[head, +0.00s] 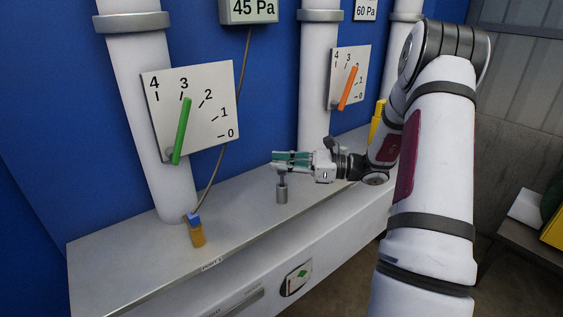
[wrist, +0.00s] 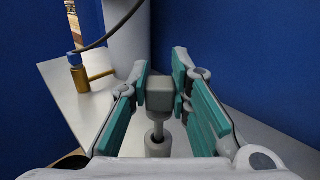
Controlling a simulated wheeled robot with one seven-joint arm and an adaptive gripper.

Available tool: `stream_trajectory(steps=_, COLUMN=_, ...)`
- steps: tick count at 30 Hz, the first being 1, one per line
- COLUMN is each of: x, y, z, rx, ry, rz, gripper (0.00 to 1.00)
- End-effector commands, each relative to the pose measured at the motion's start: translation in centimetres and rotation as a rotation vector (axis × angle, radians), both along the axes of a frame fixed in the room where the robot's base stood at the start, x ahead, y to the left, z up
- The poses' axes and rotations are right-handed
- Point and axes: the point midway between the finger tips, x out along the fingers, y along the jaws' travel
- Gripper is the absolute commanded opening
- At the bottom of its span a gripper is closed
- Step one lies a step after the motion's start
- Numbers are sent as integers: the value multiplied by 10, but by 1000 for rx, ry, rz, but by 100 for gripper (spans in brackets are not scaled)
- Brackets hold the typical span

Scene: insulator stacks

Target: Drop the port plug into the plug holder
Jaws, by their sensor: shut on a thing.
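The port plug (wrist: 160,92) shows in the wrist view as a grey square block with a thin stem below it. My gripper (wrist: 166,90) is shut on the block, with the teal finger pads on both sides. In the head view my gripper (head: 288,160) is level above the grey shelf, with the stem running down from its fingers. A grey cylinder (head: 282,194) is at the foot of the stem and also shows in the wrist view (wrist: 158,147). I cannot tell whether this cylinder is the plug holder or the plug's lower end, nor whether it touches the shelf.
A brass fitting (head: 197,235) with a blue collar and a cable stands on the shelf (head: 130,255) at the left, near the "PORT 1" label. White columns with gauges stand behind. A yellow object (head: 377,122) is near my arm. The shelf between fitting and cylinder is clear.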

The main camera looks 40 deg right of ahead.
Motion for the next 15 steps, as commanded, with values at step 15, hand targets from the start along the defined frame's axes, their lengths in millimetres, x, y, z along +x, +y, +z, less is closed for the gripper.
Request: stream_trajectory(steps=15, x=0, y=0, z=-12, rx=0, ry=0, rz=0, gripper=0)
